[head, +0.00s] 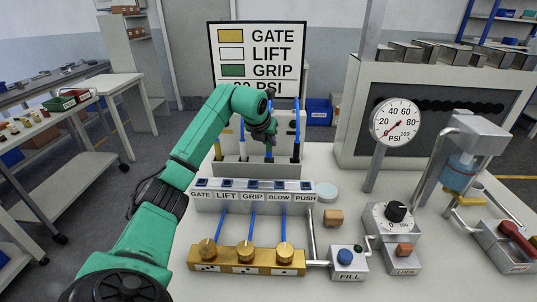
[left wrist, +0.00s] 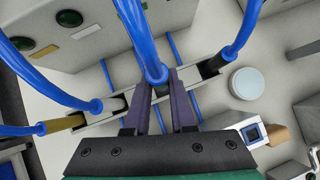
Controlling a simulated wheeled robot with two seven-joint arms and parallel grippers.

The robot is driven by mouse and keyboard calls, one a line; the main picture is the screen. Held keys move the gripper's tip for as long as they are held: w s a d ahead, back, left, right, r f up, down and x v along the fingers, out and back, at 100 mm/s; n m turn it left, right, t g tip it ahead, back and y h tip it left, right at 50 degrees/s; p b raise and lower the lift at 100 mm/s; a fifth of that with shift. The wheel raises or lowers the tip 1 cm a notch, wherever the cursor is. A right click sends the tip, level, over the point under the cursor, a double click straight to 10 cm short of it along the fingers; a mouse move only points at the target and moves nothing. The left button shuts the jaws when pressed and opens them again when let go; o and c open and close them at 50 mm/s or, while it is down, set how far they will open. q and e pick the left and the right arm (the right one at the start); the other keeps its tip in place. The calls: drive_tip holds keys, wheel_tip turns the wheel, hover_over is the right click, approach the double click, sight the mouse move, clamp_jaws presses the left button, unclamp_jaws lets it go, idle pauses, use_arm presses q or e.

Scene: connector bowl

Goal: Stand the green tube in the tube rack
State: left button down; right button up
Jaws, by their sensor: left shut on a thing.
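The green tube (head: 269,154) is a blue hose with a dark green end. It hangs roughly upright below my left gripper (head: 266,132), which is shut on it. In the left wrist view the tube (left wrist: 155,68) runs between the two fingers of the gripper (left wrist: 161,92). The tube rack (head: 232,172) is a grey slotted strip behind the labelled block. The green end is at the rack, in line with the other tubes; I cannot tell how deep it sits. The rack also shows in the left wrist view (left wrist: 98,118).
A gold-ended tube (head: 217,150), a white-ended tube (head: 243,150) and a black-ended tube (head: 296,150) stand in the rack beside it. The labelled block (head: 255,201) is in front. A pale round disc (head: 326,192) lies to the right. A sign (head: 257,55) stands behind.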

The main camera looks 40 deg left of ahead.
sight(268, 151)
use_arm(q)
wheel_tip(268, 151, down, 4)
drive_tip(key=shift+f, duration=0.25)
drive_tip(key=c, duration=0.8)
unclamp_jaws()
drive_tip(key=shift+o, duration=0.2)
drive_tip(key=shift+r, duration=0.1)
drive_tip(key=b+v, duration=0.1)
drive_tip(key=v, duration=1.1)
drive_tip(key=shift+b, duration=0.35)
drive_tip(key=shift+w, duration=0.1)
